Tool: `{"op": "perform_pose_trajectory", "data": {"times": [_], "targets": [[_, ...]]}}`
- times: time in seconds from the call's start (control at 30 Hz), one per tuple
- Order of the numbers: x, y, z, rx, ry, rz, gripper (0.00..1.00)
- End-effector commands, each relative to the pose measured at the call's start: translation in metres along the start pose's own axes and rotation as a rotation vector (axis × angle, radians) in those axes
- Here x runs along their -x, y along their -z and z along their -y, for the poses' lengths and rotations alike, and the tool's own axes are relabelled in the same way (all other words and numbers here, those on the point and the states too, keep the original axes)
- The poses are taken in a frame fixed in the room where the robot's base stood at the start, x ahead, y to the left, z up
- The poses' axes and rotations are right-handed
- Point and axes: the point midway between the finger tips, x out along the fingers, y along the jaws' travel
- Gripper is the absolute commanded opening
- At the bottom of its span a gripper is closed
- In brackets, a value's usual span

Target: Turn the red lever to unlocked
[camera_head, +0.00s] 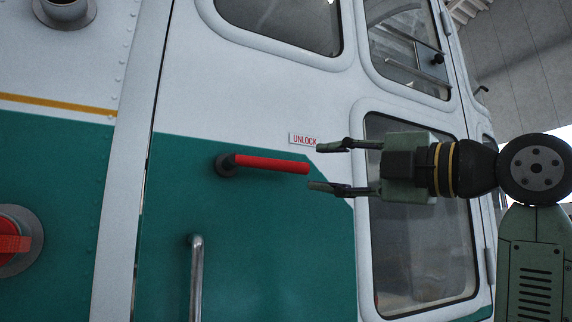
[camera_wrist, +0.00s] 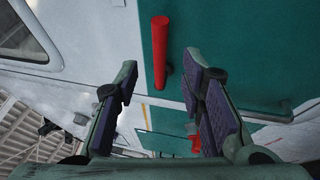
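The red lever (camera_head: 270,163) sticks out roughly level to the right from a dark round pivot (camera_head: 228,165) on the green and white helicopter door. A white label with red letters reading UNLOCK (camera_head: 303,139) sits just above the lever's free end. My gripper (camera_head: 317,169) is open, with one finger higher and one lower than the lever's tip, just to its right. In the wrist view the red lever (camera_wrist: 160,45) appears ahead of my open, empty gripper (camera_wrist: 161,77), in line with the gap between the fingers. I see no contact.
A metal grab handle (camera_head: 197,275) stands upright below the lever. A red round fitting (camera_head: 12,240) is at the far left. Door windows (camera_head: 415,215) lie behind my gripper at the right. The door surface around the lever is otherwise clear.

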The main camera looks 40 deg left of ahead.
Motion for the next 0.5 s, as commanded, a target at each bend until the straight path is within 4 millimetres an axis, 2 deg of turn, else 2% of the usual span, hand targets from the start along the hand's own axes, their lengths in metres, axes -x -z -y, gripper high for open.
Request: {"op": "perform_pose_trajectory", "data": {"times": [0.3,0.5], "targets": [[-0.062,0.000,-0.003,-0.002,0.000,0.000,0.36],[-0.086,-0.001,-0.002,-0.001,-0.001,0.002,0.36]]}}
